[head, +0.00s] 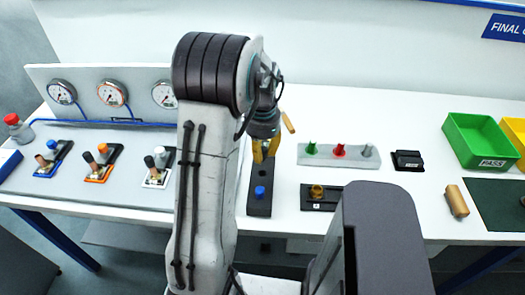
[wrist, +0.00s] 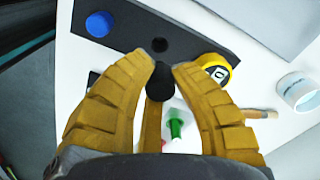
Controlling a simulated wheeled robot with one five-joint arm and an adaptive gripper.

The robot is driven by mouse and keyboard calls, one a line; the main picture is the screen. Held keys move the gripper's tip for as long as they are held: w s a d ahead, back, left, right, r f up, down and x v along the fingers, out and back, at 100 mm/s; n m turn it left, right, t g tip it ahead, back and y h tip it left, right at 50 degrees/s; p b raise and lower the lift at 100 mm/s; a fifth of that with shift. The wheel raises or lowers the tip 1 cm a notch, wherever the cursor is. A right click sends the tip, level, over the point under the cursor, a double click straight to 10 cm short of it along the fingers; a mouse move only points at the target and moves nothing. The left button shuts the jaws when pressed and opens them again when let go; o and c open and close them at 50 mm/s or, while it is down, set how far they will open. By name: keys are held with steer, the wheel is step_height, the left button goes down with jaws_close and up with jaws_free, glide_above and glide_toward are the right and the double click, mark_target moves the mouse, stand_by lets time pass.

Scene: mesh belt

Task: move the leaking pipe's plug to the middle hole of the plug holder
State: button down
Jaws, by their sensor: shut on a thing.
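The plug holder (head: 259,208) is a dark strip on the white bench, with a blue plug (head: 260,191) standing in its near part. In the wrist view, the holder (wrist: 200,42) shows the blue plug (wrist: 100,24) and an empty dark hole (wrist: 160,45) beside it. My gripper (head: 264,150) has yellow fingers and is over the far part of the holder. In the wrist view, my gripper (wrist: 160,72) is shut on a dark plug (wrist: 159,84), whose end shows just below the hole in the picture. The fingers hide the holder's far end and much of the plug.
Blue (head: 52,160), orange (head: 103,163) and white (head: 158,168) pipe stations stand left, below gauges. A grey mat (head: 345,158) with green, red and grey pegs lies right. A brass-coloured ring (head: 317,191) sits nearby. A green bin (head: 480,140) is far right.

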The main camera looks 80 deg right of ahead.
mark_target(263, 169)
steer(key=shift+f+b, duration=1.7)
steer(key=shift+f, duration=0.55)
steer(key=shift+f+b, duration=1.25)
steer(key=shift+f, duration=0.2)
stand_by(0.4)
steer(key=c, duration=1.1)
jaws_free()
steer(key=shift+o, duration=0.2)
step_height(263, 169, up, 12)
steer(key=shift+r, duration=0.1)
